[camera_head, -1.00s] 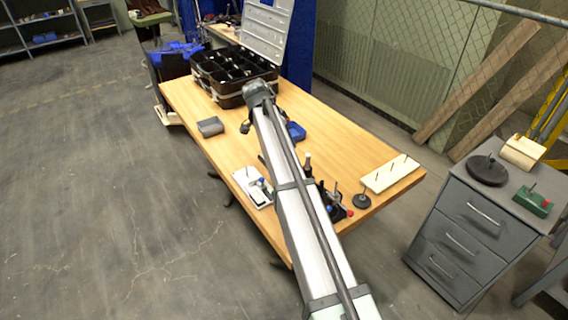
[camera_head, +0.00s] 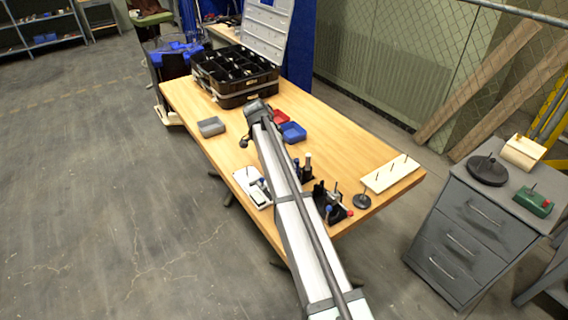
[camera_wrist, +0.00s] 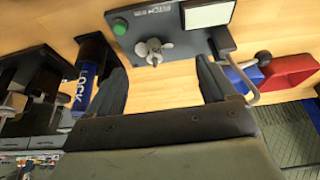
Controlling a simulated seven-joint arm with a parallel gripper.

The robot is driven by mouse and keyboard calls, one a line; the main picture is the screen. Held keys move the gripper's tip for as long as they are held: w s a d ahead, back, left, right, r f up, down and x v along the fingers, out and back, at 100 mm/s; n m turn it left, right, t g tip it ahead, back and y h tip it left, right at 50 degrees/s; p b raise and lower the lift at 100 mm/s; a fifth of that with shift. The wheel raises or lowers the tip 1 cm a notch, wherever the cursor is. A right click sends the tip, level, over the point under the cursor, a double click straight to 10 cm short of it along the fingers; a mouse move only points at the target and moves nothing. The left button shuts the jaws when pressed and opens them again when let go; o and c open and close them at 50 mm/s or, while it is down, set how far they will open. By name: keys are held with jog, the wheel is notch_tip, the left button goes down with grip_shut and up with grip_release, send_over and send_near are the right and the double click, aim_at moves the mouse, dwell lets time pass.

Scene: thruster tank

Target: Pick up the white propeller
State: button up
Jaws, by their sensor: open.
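A small pale grey-white propeller (camera_wrist: 153,50) shows in the wrist view, near the edge of a dark panel (camera_wrist: 150,22) with a green button. My gripper (camera_wrist: 160,76) is open, its two dark fingers apart and empty. The propeller appears between and beyond the fingertips; the height gap cannot be judged. In the head view my gripper (camera_head: 245,141) is small, over the wooden table (camera_head: 340,140). I cannot make out the propeller in the head view.
A blue cylinder marked LOCK (camera_wrist: 82,88) stands left of the fingers in the wrist view. A red bin (camera_head: 280,117), blue bin (camera_head: 293,132) and grey bin (camera_head: 211,127) sit on the table. A black open case (camera_head: 235,75) stands behind. Pegged blocks stand near the front.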

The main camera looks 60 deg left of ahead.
jog(key=shift+d+x, duration=0.2)
jog(key=shift+x, duration=1.05)
jog(key=shift+d+x, duration=0.15)
jog(key=shift+x, duration=1.1)
jog(key=shift+s+f, duration=0.1)
jog(key=shift+s, duration=0.05)
jog(key=shift+c, duration=0.5)
jog(key=c, duration=1)
notch_tip(320, 180, up, 10)
jog(key=shift+r, duration=0.1)
